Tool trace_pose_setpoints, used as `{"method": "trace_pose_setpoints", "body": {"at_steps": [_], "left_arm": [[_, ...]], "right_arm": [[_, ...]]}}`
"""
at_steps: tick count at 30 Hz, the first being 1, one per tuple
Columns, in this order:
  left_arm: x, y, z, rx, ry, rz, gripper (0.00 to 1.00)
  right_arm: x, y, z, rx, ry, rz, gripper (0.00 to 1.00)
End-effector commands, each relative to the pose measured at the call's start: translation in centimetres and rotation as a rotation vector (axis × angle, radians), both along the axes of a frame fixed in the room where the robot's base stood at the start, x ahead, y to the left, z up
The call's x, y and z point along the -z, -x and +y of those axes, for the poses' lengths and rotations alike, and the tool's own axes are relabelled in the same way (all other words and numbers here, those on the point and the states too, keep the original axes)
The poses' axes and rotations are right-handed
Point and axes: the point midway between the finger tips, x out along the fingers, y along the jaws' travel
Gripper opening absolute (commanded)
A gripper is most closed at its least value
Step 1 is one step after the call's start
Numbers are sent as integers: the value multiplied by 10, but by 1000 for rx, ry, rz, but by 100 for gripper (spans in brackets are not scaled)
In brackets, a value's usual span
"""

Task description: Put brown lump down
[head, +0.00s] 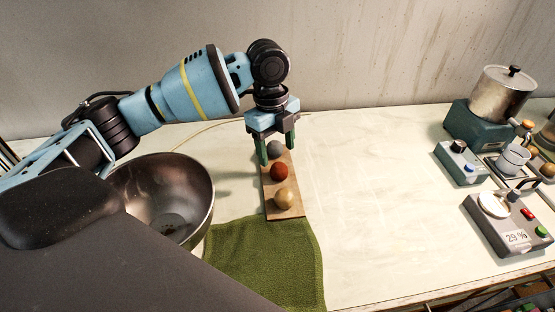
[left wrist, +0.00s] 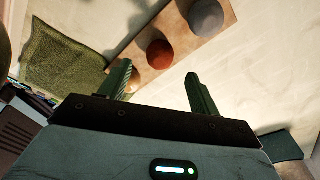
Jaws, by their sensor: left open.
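A reddish-brown lump (head: 279,171) rests in the middle of a narrow wooden board (head: 296,184) on the table. A grey lump (head: 274,148) sits behind it and a tan lump (head: 284,198) in front. My left gripper (head: 277,156) points down over the far part of the board, open, with nothing held. In the left wrist view the brown lump (left wrist: 160,53) shows beyond and between the open fingers (left wrist: 155,78), apart from them. The grey lump (left wrist: 206,17) is farther out, and one finger partly hides the tan lump. My right gripper is not in view.
A large metal bowl (head: 190,180) stands left of the board. A green cloth (head: 265,262) lies in front, by the board's near end. A scale (head: 508,225), a small device (head: 461,163) and a pot (head: 502,95) stand at the right. The table right of the board is clear.

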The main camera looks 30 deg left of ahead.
Motion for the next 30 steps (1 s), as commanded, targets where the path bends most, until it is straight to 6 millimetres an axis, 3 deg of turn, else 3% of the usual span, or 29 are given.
{"method": "trace_pose_setpoints", "body": {"at_steps": [6,12,30], "left_arm": [[-42,-1,4,1,1,-2,63],[-62,-3,7,0,0,0,63],[-67,-2,8,0,-1,2,63]], "right_arm": [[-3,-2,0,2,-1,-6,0],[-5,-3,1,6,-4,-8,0],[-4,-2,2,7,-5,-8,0]]}}
